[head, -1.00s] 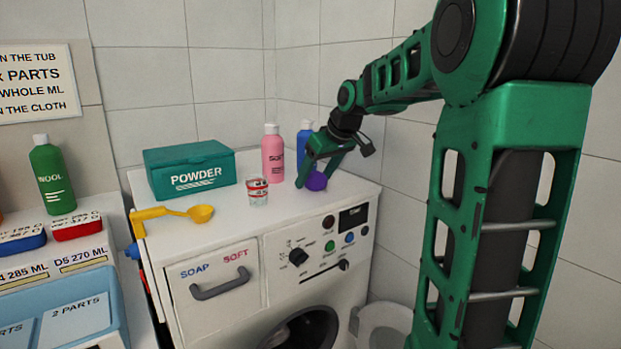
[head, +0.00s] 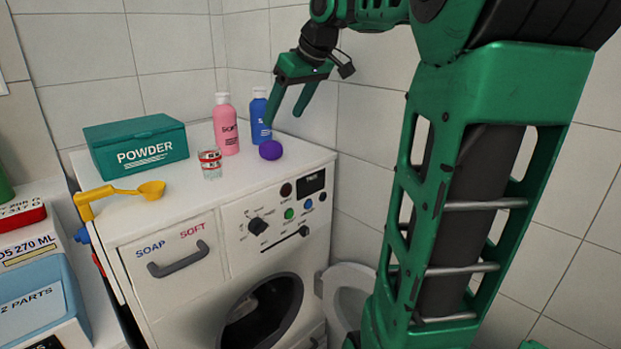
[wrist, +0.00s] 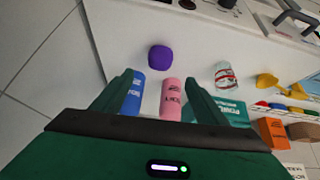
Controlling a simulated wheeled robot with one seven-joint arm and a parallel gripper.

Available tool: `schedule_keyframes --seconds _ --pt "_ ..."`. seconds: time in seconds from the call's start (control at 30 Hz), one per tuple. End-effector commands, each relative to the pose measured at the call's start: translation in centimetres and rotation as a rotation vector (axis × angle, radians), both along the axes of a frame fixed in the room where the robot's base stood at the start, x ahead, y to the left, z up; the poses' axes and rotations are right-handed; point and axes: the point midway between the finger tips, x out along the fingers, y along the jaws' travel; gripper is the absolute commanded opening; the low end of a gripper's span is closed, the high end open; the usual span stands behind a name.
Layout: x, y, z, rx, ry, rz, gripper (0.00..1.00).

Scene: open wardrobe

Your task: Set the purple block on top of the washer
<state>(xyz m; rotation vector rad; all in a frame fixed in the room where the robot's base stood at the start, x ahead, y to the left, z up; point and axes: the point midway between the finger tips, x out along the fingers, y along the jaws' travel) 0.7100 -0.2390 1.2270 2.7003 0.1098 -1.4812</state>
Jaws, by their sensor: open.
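The purple block (head: 270,150), rounded in shape, rests on the white top of the washer (head: 215,190), near its right side and in front of the blue bottle. It also shows in the wrist view (wrist: 159,58), beyond my fingertips and clear of them. My gripper (head: 284,120) is open and empty, above the block and the blue bottle. In the wrist view my two fingers (wrist: 165,80) are spread apart with nothing between their tips.
A pink bottle (head: 225,125), a blue bottle (head: 260,118), a glass cup (head: 210,164), a teal powder box (head: 135,146) and a yellow scoop (head: 130,190) stand on the washer top. The wall is close behind. The front right of the top is clear.

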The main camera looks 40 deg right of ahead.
Motion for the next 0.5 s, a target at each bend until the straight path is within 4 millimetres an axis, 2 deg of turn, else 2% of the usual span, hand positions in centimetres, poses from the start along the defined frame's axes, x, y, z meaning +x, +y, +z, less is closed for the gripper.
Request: schedule_keyframes --seconds 0.07,0.17,0.27,0.37,0.5 --pt "-0.2 0.1 -0.2 0.003 0.003 -0.005 0.67" --pt "-1.3 0.4 -1.5 0.021 0.029 -0.039 0.67" --pt "-3.9 1.2 -4.6 0.056 0.088 -0.114 0.67" --pt "-8.3 2.2 -9.1 0.100 0.182 -0.225 0.67" --pt "-16.1 3.8 -16.1 0.146 0.334 -0.392 0.67"
